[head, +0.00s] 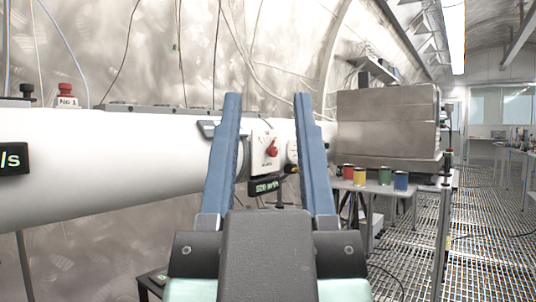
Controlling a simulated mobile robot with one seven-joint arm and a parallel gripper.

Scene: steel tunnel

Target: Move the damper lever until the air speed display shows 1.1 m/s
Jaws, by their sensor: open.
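My gripper (268,96) is in the middle of the head view, its two blue fingers raised and spread wide, with nothing held between them. A black display (12,158) at the left edge shows green characters ending in "/s"; its number is cut off. A dark, flat handle-like part (207,128) juts out beside the left finger, partly covered by it; I cannot tell if it is the damper lever. Between the fingers, beyond them, a white panel (259,143) carries a red knob (271,150). A small black display (267,187) below it is too small to read surely.
A white duct (110,165) runs across the left. A red button (66,92) and a black knob (27,92) stand above it. Several coloured cans, one blue (401,181), stand on a table before a metal box (385,122). The grated aisle (470,235) at right looks clear.

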